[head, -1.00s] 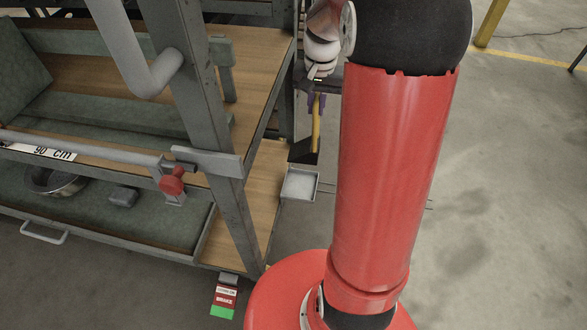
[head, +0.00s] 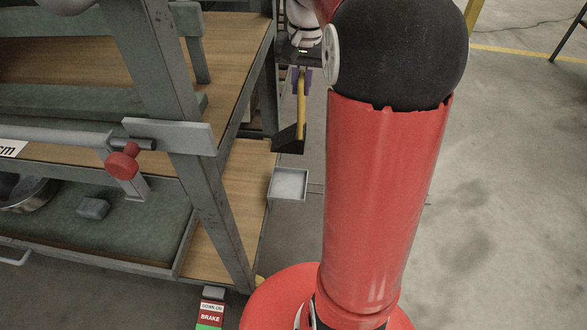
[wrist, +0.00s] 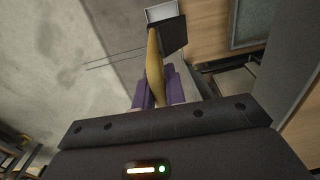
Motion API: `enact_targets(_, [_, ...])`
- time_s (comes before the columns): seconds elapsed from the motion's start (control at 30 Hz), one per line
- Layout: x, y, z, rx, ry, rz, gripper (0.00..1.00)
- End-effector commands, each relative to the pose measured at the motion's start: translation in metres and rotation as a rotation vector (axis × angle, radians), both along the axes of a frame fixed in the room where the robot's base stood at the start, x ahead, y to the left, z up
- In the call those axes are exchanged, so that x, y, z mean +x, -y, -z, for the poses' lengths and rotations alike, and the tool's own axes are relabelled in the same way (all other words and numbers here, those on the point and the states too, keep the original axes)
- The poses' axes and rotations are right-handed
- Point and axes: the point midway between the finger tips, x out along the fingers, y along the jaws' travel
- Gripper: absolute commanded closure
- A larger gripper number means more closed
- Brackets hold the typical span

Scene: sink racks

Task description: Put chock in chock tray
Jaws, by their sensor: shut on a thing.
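The chock is a dark wedge (head: 289,139) on a long yellow handle (head: 301,100). My gripper (head: 301,82) has purple fingers and is shut on the upper part of the handle. The chock hangs wedge-down, and the wedge also shows in the wrist view (wrist: 173,37). The chock tray (head: 288,184) is a small, shallow grey tray beside the rack's right end. It looks empty. In the head view the wedge appears above the tray, apart from it. In the wrist view the wedge overlaps the near edge of the tray (wrist: 160,13).
The grey rack post (head: 205,180) and wooden shelf edges (head: 245,160) stand close left of the chock. A red knob (head: 123,162) sticks out at the rack's front. A brake pedal (head: 211,312) is low by the floor. Open concrete floor (head: 510,200) lies right.

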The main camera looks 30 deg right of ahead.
Motion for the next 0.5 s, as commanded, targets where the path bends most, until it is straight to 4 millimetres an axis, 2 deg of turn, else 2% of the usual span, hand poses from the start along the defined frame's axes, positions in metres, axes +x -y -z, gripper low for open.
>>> enact_targets(0.3, [0.000, 0.000, 0.074, 0.000, -0.002, 0.001, 1.00])
enact_targets(0.5, [0.000, 0.000, 0.112, 0.000, 0.000, 0.000, 1.00])
